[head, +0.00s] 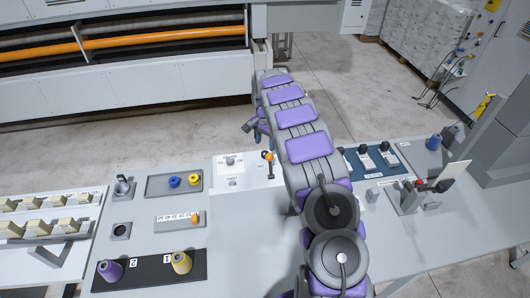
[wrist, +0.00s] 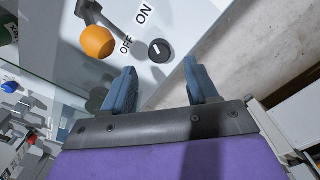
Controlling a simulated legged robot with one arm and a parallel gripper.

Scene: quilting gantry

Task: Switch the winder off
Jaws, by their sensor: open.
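In the wrist view a round black knob (wrist: 159,51) with a white mark sits on a white panel, near the printed words ON and OFF. I cannot tell which word its mark points to. An orange ball (wrist: 97,41) on a dark lever is left of the knob, close to the word OFF; an orange ball also shows in the head view (head: 268,156). My gripper (wrist: 161,66) is open, its blue fingers either side of the space just below the knob, with nothing between them. I cannot tell whether they touch the panel. In the head view my arm hides part of the panel.
The bench holds a tray with blue and yellow pieces (head: 174,181), a dark mat (head: 147,272) with purple and yellow cones, and a blue switch panel (head: 373,161) right of my arm. Bare floor (head: 180,128) separates the bench from the large machine behind.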

